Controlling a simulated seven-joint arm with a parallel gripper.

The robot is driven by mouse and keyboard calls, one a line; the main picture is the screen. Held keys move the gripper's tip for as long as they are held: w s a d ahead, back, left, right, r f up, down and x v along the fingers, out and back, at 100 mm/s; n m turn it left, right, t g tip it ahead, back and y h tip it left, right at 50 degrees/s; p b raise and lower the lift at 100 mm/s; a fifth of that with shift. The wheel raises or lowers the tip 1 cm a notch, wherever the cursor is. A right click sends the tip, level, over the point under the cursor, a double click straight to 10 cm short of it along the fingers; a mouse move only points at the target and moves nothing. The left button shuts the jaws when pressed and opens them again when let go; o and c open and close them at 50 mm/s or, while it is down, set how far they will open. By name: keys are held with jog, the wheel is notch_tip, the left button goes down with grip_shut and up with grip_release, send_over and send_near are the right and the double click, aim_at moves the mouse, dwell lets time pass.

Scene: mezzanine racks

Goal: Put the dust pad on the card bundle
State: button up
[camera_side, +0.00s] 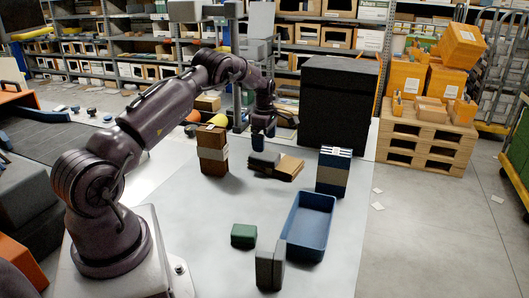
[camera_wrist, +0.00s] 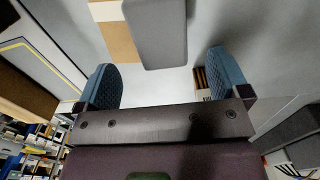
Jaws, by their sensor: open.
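A grey pad-like block (camera_side: 264,159), which I take as the dust pad, lies at the left end of a low brown stack (camera_side: 289,167), which I take as the card bundle. In the side view it appears to rest on or against the stack; I cannot tell how much of it is supported. In the wrist view the grey pad (camera_wrist: 157,28) overlaps the tan stack (camera_wrist: 117,40). My gripper (camera_side: 264,140) is just above the pad in the side view. In the wrist view its blue fingers (camera_wrist: 166,82) are wide apart with nothing between them.
A tall brown stack (camera_side: 212,152) stands left, a striped stack (camera_side: 333,172) right, and a black box (camera_side: 338,105) behind. A blue tray (camera_side: 308,228), a green block (camera_side: 243,235) and a grey block (camera_side: 269,268) sit nearer. The tabletop's middle is clear.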

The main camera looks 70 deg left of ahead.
aim_at(265, 154)
jog(key=d+r+m+t, duration=0.1)
jog(key=d+r+m, duration=0.45)
jog(key=r, duration=0.95)
jog(key=s+d+r+m+t, duration=0.25)
jog(key=d+r+m, duration=0.25)
jog(key=d+r, duration=0.55)
jog(key=s+d+r+m, duration=0.3)
jog(key=s+d+m, duration=0.5)
jog(key=d, duration=0.4)
jog(key=s+d+f+m+t, duration=0.2)
jog(key=s+d+m, duration=0.6)
jog(key=s, duration=0.5)
jog(key=shift+f, duration=0.6)
